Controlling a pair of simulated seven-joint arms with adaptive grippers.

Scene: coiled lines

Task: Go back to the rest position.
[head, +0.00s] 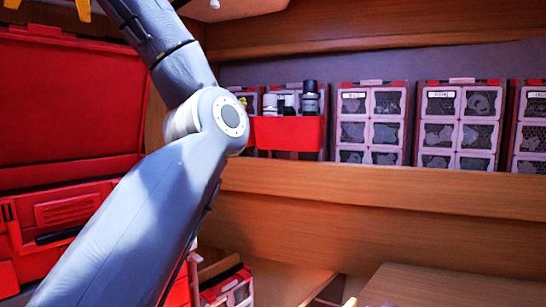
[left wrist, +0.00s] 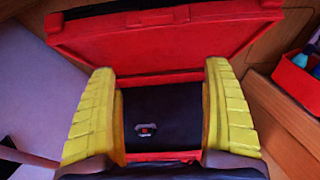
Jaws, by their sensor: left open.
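My left gripper (left wrist: 160,68) shows in the left wrist view, its two yellow ribbed fingers wide apart. Nothing is seen clamped between them. A black surface with a small latch-like fitting shows in the gap; its distance from the fingers is unclear. My left arm crosses the left half of the head view, with its elbow bent near the middle. My right gripper is in neither view.
A red case (head: 70,95) with raised lid stands at the left, and a red case (left wrist: 170,40) fills the top of the wrist view. A red holder (head: 287,133) with dark and white items hangs at the back shelf. Caged drawer units (head: 461,125) line the shelf. A wooden surface (head: 440,287) lies at lower right.

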